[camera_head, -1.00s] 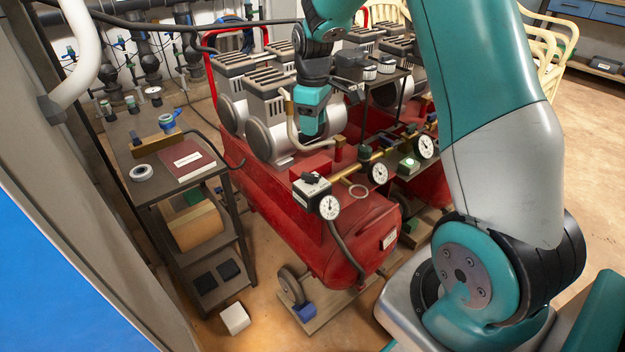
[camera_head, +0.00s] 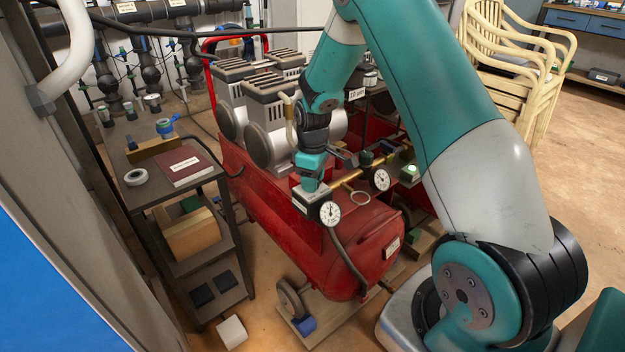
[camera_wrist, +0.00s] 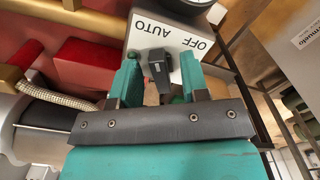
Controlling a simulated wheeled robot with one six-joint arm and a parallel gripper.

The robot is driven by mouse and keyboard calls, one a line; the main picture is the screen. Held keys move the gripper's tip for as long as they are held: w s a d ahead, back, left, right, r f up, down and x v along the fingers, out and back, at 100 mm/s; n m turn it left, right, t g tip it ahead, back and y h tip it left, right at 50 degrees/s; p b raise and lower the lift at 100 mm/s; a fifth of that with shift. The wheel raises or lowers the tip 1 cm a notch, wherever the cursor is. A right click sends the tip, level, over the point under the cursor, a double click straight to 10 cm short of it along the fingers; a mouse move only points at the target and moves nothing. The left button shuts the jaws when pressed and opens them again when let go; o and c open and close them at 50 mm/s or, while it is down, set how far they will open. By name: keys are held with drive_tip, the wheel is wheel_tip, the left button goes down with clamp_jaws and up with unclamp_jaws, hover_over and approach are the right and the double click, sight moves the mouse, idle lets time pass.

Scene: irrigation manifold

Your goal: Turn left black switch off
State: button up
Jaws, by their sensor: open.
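The black switch (camera_wrist: 156,66) sits on a white-faced box (camera_wrist: 142,38) marked AUTO on the left and OFF on the right in the wrist view. Which mark the switch points to is not clear. My gripper (camera_wrist: 160,62) is open, with one teal finger on each side of the switch; I cannot tell whether they touch it. In the head view my gripper (camera_head: 311,184) is over the box (camera_head: 301,206) at the near end of the red compressor (camera_head: 345,250), and hides the switch.
A gauge (camera_head: 330,213) is right beside the box. A brass pipe (camera_head: 352,176) with another gauge (camera_head: 380,179) runs off to the right. A dark cart (camera_head: 150,195) with a red book (camera_head: 185,166) stands at left. Stacked cream chairs (camera_head: 515,70) stand at the back right.

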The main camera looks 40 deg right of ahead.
clamp_jaws()
